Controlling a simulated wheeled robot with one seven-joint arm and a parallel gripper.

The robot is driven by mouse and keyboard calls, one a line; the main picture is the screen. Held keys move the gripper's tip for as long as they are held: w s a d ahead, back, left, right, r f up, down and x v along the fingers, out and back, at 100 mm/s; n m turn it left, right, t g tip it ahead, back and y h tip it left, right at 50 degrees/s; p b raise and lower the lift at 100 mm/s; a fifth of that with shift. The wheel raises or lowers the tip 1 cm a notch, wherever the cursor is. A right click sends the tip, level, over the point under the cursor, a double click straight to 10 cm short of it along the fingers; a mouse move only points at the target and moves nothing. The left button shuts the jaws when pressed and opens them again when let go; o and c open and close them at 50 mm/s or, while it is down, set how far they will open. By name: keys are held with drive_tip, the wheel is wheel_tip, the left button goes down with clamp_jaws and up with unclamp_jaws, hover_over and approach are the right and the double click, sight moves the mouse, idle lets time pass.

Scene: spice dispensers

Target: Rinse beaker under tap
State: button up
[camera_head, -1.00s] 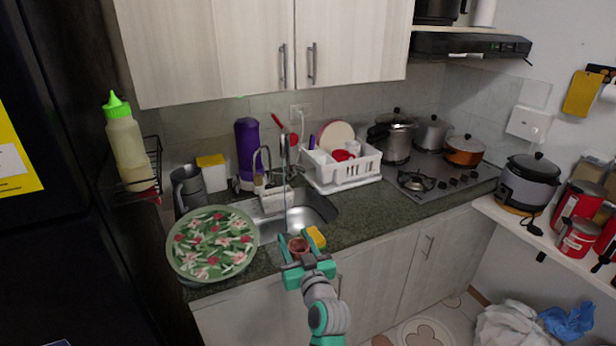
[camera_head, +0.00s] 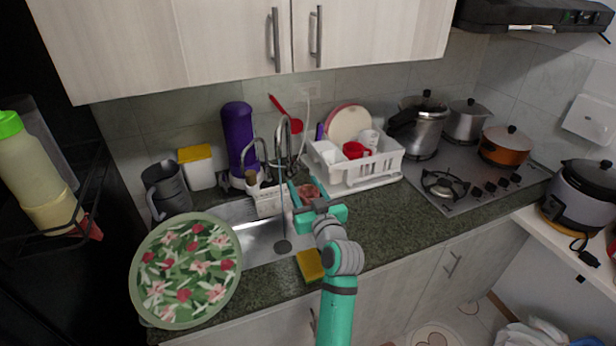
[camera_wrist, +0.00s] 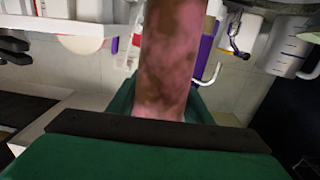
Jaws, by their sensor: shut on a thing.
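The beaker (camera_head: 307,191), reddish-brown with darker blotches, is held in my gripper (camera_head: 308,203) over the right edge of the sink. It fills the middle of the wrist view (camera_wrist: 168,60), between the green fingers (camera_wrist: 165,108), and hides most of them. My gripper is shut on it. The chrome tap (camera_head: 284,130) arches up behind the sink (camera_head: 262,240), just left of the beaker. A thin pale line, apparently running water (camera_head: 281,212), drops from the tap into the basin. The beaker looks to be to the right of this line; contact cannot be made out.
A white dish rack (camera_head: 362,172) with plates and cups stands close behind and right of my gripper. A yellow sponge (camera_head: 310,265) lies at the sink's front edge. A floral plate (camera_head: 187,270) is at left. Counter space (camera_head: 400,215) to the right is clear.

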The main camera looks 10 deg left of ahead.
drive_tip(key=shift+x, duration=0.8)
drive_tip(key=w+a+f, duration=0.2)
drive_tip(key=w+a, duration=0.6)
drive_tip(key=w, duration=0.1)
drive_tip(key=shift+a+f, duration=0.3)
drive_tip(key=shift+f, duration=0.05)
drive_tip(key=shift+w+d, duration=0.15)
idle(0.5)
drive_tip(key=shift+w+d, duration=0.3)
drive_tip(key=shift+s+a, duration=0.15)
drive_tip(key=shift+s+a, duration=0.25)
drive_tip(key=shift+a, duration=0.05)
idle(0.3)
drive_tip(key=shift+w+d, duration=0.2)
drive_tip(key=shift+d, duration=0.05)
drive_tip(key=shift+w+d, duration=0.2)
